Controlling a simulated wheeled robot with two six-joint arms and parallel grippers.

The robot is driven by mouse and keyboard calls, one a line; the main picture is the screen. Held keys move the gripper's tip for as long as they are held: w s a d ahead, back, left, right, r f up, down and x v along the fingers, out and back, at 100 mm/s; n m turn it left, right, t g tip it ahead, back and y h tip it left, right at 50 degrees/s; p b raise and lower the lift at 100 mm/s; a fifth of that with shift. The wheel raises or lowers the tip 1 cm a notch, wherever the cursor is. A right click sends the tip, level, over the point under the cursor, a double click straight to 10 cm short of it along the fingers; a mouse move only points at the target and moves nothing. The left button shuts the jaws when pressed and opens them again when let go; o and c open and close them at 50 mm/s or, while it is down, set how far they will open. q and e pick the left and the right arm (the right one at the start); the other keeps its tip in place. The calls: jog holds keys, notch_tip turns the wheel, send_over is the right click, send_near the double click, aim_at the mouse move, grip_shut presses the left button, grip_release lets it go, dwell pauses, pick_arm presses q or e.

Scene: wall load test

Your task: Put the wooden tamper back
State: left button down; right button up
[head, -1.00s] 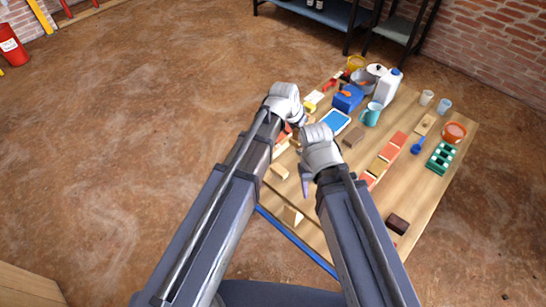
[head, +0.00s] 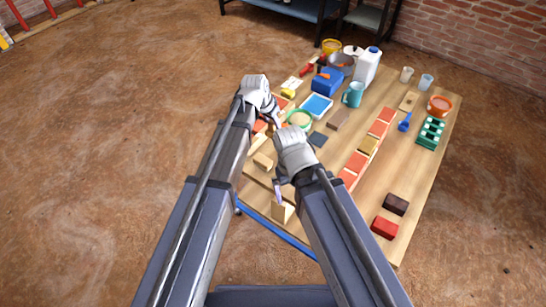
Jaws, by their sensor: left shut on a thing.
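My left gripper (head: 275,118) is over the near left part of the table and is shut on a small brown piece (head: 270,131). This looks like the wooden tamper, but the hand and arm hide most of it. My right gripper (head: 279,188) hangs closer to the table's near edge, and its fingers are too hidden to tell whether they are open. A round green-rimmed bowl (head: 300,117) with sand-coloured contents stands just right of my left gripper.
Wooden blocks (head: 282,211) stand near the front edge.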

pick_arm(q)
jog(key=shift+f+b, duration=5)
jog(key=shift+b, duration=0.1)
jog(key=shift+r, duration=0.15)
jog(key=c, duration=1)
grip_release()
jog(key=shift+f, duration=0.2)
jog(key=o, duration=0.4)
jog(key=shift+r, duration=0.1)
